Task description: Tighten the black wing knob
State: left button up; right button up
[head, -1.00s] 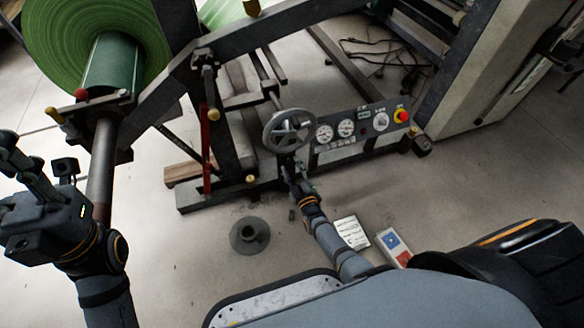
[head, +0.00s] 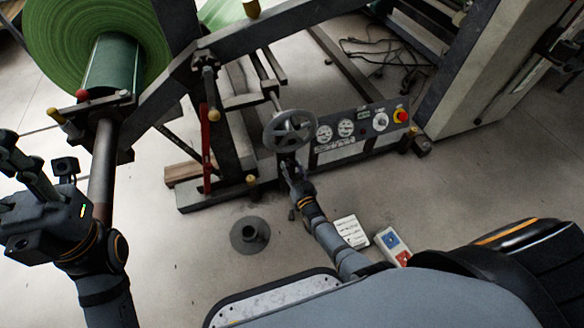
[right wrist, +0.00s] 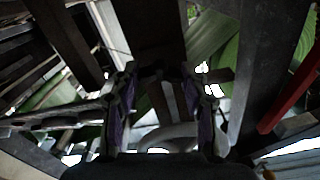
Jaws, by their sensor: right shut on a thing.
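My right gripper (head: 286,166) reaches up to the machine frame, just below the grey handwheel (head: 290,130). In the right wrist view its two fingers (right wrist: 163,85) stand on either side of a dark part at the frame. It is shut on that part, which I take to be the black wing knob; the fingers and shadow hide its shape. My left gripper (head: 22,165) is raised at the left edge, away from the machine, with nothing visible in it; its finger gap is unclear.
A control panel (head: 350,129) with gauges and a red button is right of the handwheel. A green roll (head: 60,45) hangs on a shaft at upper left. A grey flanged piece (head: 250,236), a white card (head: 351,230) and a small box (head: 393,246) lie on the floor.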

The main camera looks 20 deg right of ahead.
jog(key=m, duration=1.3)
jog(key=shift+f+m, duration=0.1)
jog(key=shift+m, duration=0.3)
dwell(0.4)
jog(key=o, duration=1.2)
jog(key=shift+c, duration=0.2)
